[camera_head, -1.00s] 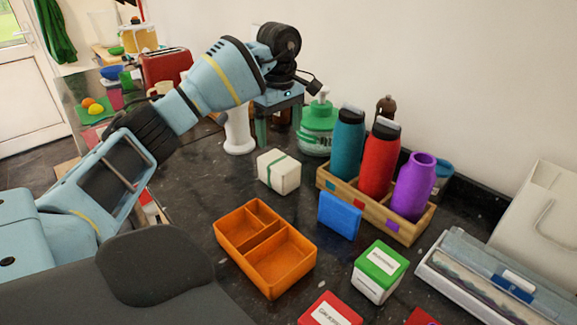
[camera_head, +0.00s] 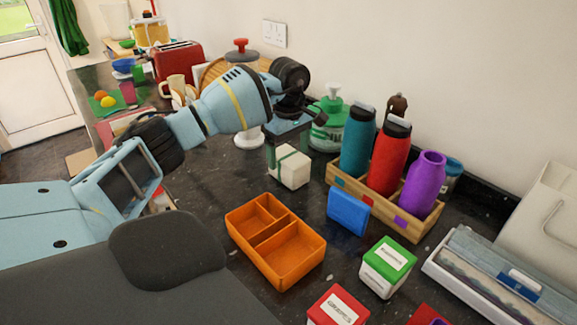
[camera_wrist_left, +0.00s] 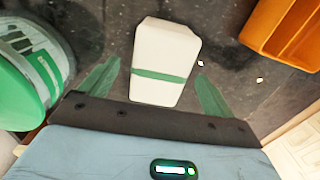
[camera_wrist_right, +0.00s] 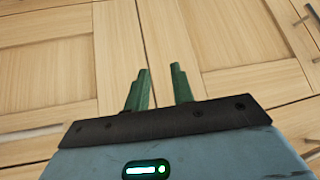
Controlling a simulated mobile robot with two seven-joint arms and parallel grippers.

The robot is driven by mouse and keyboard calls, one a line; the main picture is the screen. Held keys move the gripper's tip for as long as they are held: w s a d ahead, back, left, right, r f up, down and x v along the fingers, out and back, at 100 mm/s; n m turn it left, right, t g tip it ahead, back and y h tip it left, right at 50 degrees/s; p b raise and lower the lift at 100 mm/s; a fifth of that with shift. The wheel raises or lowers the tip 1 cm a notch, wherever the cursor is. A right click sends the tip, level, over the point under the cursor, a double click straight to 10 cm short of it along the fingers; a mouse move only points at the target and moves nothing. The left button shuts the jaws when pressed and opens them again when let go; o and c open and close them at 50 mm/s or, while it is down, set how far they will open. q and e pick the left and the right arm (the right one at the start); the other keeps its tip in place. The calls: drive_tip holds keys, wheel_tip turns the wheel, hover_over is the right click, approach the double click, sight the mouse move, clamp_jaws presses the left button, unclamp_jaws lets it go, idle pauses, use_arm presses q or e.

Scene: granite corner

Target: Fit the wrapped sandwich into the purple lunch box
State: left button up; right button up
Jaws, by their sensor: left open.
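The wrapped sandwich, a white block with a green band (camera_head: 289,171), stands on the dark counter. It also shows in the left wrist view (camera_wrist_left: 165,60). My left gripper (camera_head: 287,150) is open just above it, with its green fingers (camera_wrist_left: 157,72) on either side of the block and gaps showing. The only divided lunch box in view (camera_head: 247,246) is orange, not purple; it is empty, in front of the sandwich, and its corner shows in the left wrist view (camera_wrist_left: 299,62). My right gripper (camera_wrist_right: 162,72) shows partly open and empty, facing wooden cabinet doors.
A wooden crate (camera_head: 402,229) holds teal, red and purple bottles, with a blue block (camera_head: 347,213) leaning by it. A green-lidded box (camera_head: 387,268) and a red-lidded box (camera_head: 338,306) stand right of the lunch box. A green dispenser (camera_head: 327,128) stands behind the sandwich.

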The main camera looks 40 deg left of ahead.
sight(289, 155)
use_arm(q)
drive_tip(key=c, duration=1.5)
wheel_tip(289, 155, up, 10)
